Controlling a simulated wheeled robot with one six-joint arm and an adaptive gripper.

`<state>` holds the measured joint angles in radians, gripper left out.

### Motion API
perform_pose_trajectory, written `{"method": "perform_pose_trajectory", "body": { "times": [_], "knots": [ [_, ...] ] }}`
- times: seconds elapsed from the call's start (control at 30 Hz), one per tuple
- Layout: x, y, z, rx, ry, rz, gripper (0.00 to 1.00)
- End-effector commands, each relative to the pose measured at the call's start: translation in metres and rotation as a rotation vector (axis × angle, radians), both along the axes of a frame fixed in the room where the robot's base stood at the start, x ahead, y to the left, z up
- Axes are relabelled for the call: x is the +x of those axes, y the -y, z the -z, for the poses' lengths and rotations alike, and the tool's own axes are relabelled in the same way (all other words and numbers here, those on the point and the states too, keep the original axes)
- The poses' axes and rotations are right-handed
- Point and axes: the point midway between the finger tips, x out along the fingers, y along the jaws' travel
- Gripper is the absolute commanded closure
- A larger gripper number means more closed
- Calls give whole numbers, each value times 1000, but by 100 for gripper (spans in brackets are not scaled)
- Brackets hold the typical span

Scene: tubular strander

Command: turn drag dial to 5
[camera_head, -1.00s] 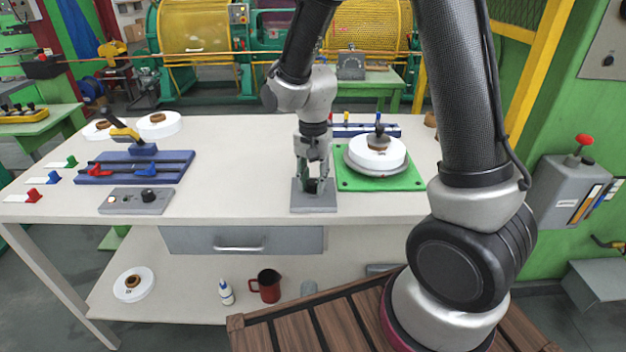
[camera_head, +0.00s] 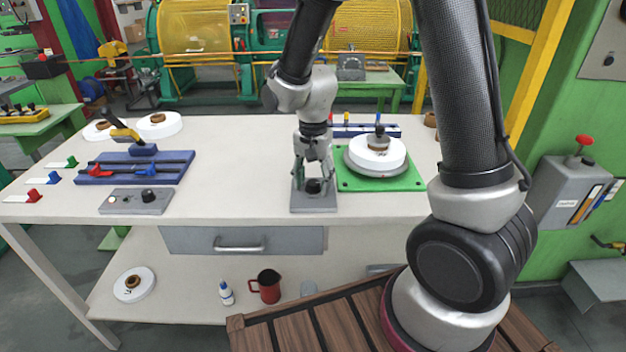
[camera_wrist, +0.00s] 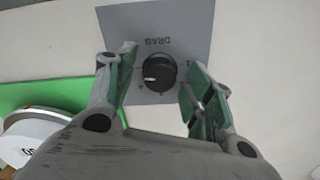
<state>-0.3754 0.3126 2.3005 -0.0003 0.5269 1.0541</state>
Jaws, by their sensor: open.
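The drag dial (camera_head: 313,187) is a round black knob on a grey plate (camera_head: 314,208) near the front of the bench. In the wrist view the dial (camera_wrist: 160,72) has a pale pointer mark on its left side, and the plate (camera_wrist: 185,20) reads "DRAG" upside down. My gripper (camera_head: 313,180) points down at the plate. In the wrist view my gripper (camera_wrist: 160,88) is open, with one finger on each side of the dial and gaps between fingers and knob.
A green base (camera_head: 400,183) with a white spool (camera_head: 377,153) stands just right of the plate. A blue fixture (camera_head: 120,170) with red and blue sliders and a grey panel with a black knob (camera_head: 148,195) are at the left. The bench between is clear.

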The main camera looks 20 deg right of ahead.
Motion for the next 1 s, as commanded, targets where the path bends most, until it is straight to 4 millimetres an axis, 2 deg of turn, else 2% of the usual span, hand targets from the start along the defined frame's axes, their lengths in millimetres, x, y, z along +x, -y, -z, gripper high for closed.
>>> {"method": "perform_pose_trajectory", "body": {
  "times": [0.13,0.27,0.5,0.7,0.83,1.0],
  "knots": [
    [0,0,-3,0,0,0,47],
    [1,0,-18,2,3,0,47],
    [1,0,-72,2,5,0,47],
    [1,0,-107,2,3,0,47],
    [0,0,-117,0,0,0,47],
    [0,0,-120,0,0,0,47]
  ]
}}
